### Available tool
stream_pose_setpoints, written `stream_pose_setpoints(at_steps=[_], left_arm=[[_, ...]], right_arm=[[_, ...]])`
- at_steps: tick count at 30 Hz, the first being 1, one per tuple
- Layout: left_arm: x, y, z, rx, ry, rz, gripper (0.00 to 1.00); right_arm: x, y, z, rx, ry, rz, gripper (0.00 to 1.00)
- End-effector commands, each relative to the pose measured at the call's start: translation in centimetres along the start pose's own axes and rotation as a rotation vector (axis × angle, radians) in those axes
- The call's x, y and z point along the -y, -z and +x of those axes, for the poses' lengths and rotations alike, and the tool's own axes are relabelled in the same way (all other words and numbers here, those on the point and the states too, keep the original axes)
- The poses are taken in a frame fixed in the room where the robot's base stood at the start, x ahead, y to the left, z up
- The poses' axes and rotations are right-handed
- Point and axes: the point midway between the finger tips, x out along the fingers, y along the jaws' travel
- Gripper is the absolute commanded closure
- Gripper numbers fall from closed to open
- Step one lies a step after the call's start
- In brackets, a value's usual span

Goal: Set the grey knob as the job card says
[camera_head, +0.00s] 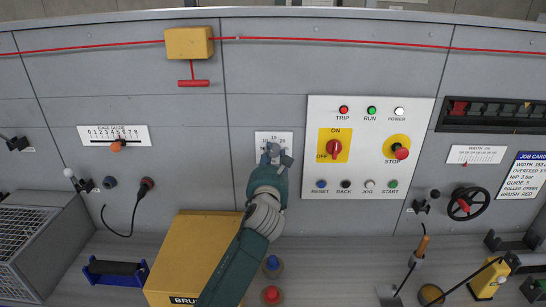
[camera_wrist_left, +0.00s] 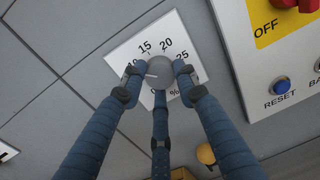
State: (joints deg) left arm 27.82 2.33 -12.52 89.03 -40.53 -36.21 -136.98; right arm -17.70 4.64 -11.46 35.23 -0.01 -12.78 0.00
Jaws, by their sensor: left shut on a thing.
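The grey knob (camera_wrist_left: 161,70) sits on a white dial plate (camera_wrist_left: 118,53) marked 15, 20, 25 and a percent sign; other marks are partly hidden. A small light mark shows on the knob's left side. My left gripper (camera_wrist_left: 160,78) is shut on the knob, its blue fingers around it. In the head view the left gripper (camera_head: 275,152) covers most of the dial plate (camera_head: 262,136). The job card (camera_head: 526,174) hangs at the far right, its right side cut off; it reads NIP 3 bar, GUIDE 5, and an OVERFEED line that is not fully readable. My right gripper is out of view.
A control panel (camera_head: 368,112) with buttons and the red OFF/ON switch (camera_head: 333,149) is right of the dial. The yellow brush box (camera_head: 180,252) lies under my left arm. A red pull cord (camera_head: 110,45) runs above. A black handwheel (camera_head: 468,202) is at the right.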

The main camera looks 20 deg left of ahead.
Motion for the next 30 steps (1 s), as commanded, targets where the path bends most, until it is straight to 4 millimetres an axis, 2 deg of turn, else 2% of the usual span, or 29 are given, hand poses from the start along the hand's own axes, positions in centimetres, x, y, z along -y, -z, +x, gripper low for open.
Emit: stream_pose_setpoints(at_steps=[11,30], left_arm=[[0.0,0.3,-0.1,0.002,0.000,-0.087,0.96],[0.1,0.6,-0.1,0.029,-0.001,-0.589,0.96]], right_arm=[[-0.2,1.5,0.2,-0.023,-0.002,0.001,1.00],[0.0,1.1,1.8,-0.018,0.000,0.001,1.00]])
